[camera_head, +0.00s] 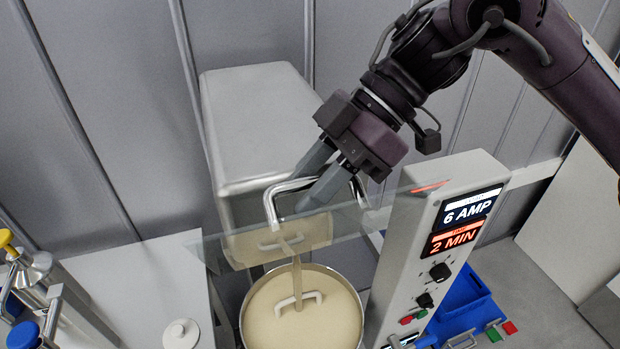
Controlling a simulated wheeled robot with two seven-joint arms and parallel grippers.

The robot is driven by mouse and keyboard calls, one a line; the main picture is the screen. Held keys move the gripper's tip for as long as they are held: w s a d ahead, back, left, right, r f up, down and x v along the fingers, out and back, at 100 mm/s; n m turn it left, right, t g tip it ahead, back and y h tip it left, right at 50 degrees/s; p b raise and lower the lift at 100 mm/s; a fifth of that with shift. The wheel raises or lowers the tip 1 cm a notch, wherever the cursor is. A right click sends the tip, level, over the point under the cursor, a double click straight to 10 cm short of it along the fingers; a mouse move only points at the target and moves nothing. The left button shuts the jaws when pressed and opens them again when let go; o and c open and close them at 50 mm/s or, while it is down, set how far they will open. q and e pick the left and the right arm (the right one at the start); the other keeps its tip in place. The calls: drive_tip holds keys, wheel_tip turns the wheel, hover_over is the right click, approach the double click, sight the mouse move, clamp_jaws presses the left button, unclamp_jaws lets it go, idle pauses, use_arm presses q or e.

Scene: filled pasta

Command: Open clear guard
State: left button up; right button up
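The clear guard (345,222) is a thin transparent panel across the middle of the head view, in front of the metal housing and above the round pan. A bent metal handle (271,206) rises at its upper edge. My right gripper (300,190) reaches down from the upper right to this handle. Its two grey fingers are apart, with the handle's bar running at the gap between their tips. Contact with the bar cannot be made out. My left gripper is not in view.
A grey control post (402,260) with lit displays and knobs stands close right of the guard. The pan (248,335) holds a pale lid-like disc with a handle. A blue bin (463,305) is at lower right; metal cylinders (80,310) and a white knob (181,334) are at lower left.

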drive_tip(key=shift+o, duration=0.3)
drive_tip(key=shift+w, duration=0.1)
drive_tip(key=shift+r, duration=0.15)
drive_tip(key=shift+d+r, duration=0.15)
drive_tip(key=v, duration=0.7)
drive_tip(key=shift+w+d, duration=0.1)
drive_tip(key=shift+d, duration=0.05)
